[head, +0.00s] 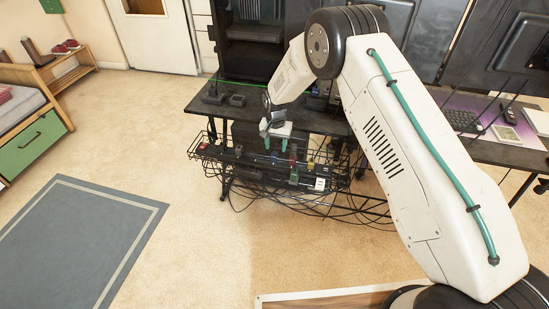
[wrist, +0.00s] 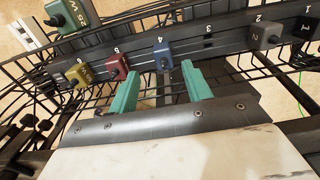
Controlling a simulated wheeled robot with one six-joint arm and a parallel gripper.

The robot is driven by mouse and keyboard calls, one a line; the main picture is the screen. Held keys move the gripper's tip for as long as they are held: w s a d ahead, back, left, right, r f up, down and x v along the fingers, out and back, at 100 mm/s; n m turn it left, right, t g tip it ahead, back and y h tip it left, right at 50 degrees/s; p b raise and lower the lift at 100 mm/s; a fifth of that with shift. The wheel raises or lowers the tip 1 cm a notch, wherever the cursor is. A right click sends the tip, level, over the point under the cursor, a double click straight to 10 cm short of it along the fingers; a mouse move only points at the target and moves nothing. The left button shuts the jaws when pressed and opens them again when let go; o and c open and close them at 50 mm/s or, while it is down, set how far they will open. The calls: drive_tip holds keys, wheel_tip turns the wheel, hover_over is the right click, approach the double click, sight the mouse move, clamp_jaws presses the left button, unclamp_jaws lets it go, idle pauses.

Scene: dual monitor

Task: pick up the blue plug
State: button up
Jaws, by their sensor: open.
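The blue plug (wrist: 163,56) sits at the position marked 4 on a dark power strip (wrist: 215,47) in the wrist view. My gripper (wrist: 160,70) is open, with its two teal fingers apart and nothing between them. The blue plug lies just beyond the fingertips and between them sideways; the fingers do not appear to touch it. In the head view my gripper (head: 276,130) is over the wire basket (head: 207,157) at the desk's edge.
A red plug (wrist: 117,66) and a yellow plug (wrist: 79,75) sit left of the blue one. A grey plug (wrist: 267,35) is to the right; position 3 is empty. Cables and basket wires surround the strip. The black desk (head: 315,121) stands behind; open carpet lies left.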

sight(274, 154)
drive_tip(key=f, duration=0.6)
drive_tip(key=shift+a, duration=0.25)
drive_tip(key=shift+r, duration=0.1)
clamp_jaws()
